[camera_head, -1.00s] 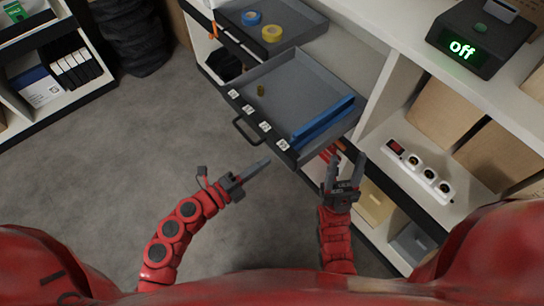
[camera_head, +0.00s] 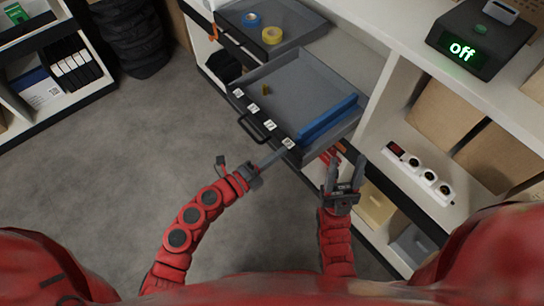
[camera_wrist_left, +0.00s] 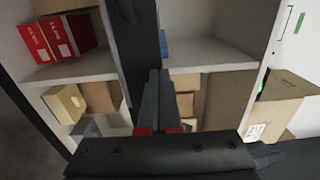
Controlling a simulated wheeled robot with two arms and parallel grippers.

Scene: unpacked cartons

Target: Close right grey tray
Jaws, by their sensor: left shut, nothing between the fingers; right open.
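The right grey tray (camera_head: 295,88) is a pulled-out drawer in the white shelf unit. It has a dark front with several white labels and a black handle (camera_head: 257,128). My right gripper (camera_head: 345,172) is open, right of the tray's near corner, holding nothing.
Another grey tray (camera_head: 290,38) with blue and yellow tape rolls is out at the back left. A device reading "off" (camera_head: 470,40) stands on the shelf top. A power strip (camera_head: 420,172) and boxes fill the compartments.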

